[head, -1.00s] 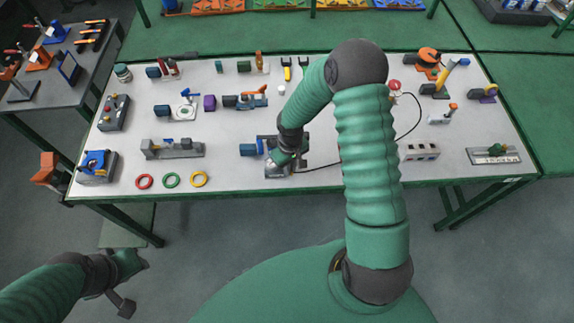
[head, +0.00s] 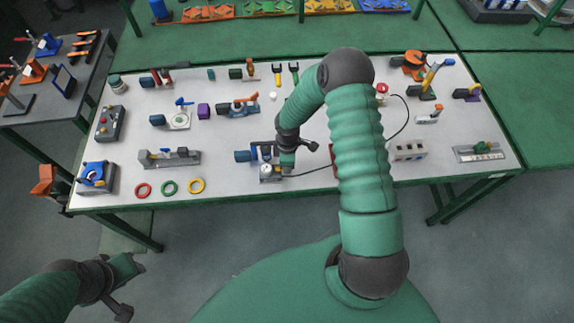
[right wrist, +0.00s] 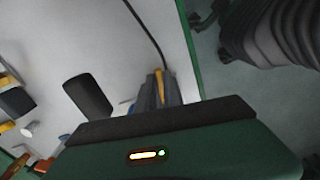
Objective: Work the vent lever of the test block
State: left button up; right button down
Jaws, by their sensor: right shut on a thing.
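The test block (head: 267,178) seems to be the grey fixture near the front middle of the white table, with a round white gauge and a blue part (head: 243,156) at its left. My right gripper (head: 287,168) points down at the block's right end, beside the gauge. In the right wrist view its grey fingers (right wrist: 158,92) are shut on a narrow yellow-brown piece (right wrist: 160,82), which looks like the vent lever. The gripper hides most of that end in the head view. My left gripper (head: 130,266) hangs in front of the table at lower left; its fingers are unclear.
A black cable (head: 315,171) runs right from the block. Red, green and yellow rings (head: 168,187) lie to its left. Several other fixtures fill the back of the table (head: 225,143).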

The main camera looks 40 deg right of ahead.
jog(key=shift+w+d+n, duration=0.1)
jog(key=shift+w+n, duration=0.1)
jog(key=shift+n, duration=0.3)
jog(key=c, duration=1.5)
grip_release()
jog(key=shift+r, duration=0.1)
notch_tip(320, 180, up, 17)
jog(key=shift+f+b, duration=0.2)
jog(key=shift+b, duration=0.2)
